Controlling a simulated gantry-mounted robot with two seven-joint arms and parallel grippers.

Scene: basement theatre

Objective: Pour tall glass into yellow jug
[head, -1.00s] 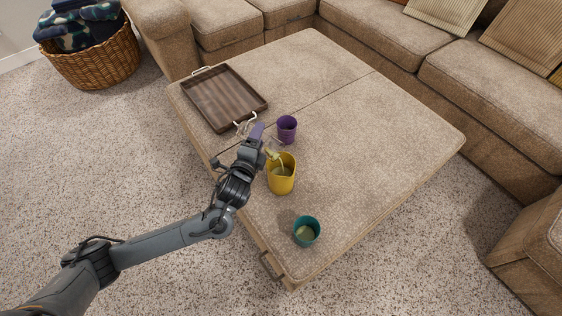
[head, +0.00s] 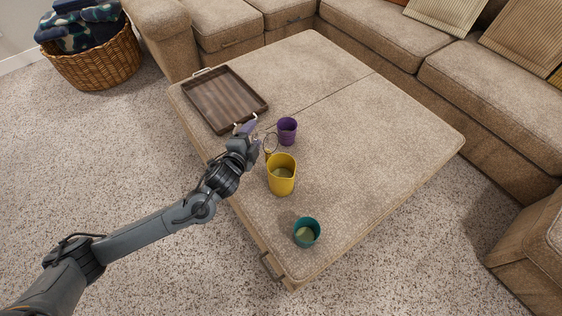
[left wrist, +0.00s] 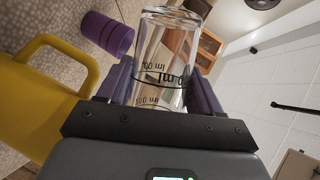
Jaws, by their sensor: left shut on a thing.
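The tall glass (left wrist: 165,50) is clear with dark printed marks. My left gripper (left wrist: 160,88) is shut on it, with a purple finger on each side. In the head view the glass (head: 270,143) is hard to see, just beyond my left gripper, above the ottoman and up-left of the jug. The glass looks nearly empty in the left wrist view. The yellow jug (head: 281,184) stands upright on the ottoman with pale yellow-green liquid in it. Its yellow handle side (left wrist: 30,100) fills the left of the left wrist view. My right gripper is not in view.
A purple cup (head: 287,132) stands close behind the jug. A teal cup (head: 306,230) with pale liquid is near the front edge. A brown tray (head: 222,98) lies at the back left of the ottoman (head: 370,150). The ottoman's right side is clear.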

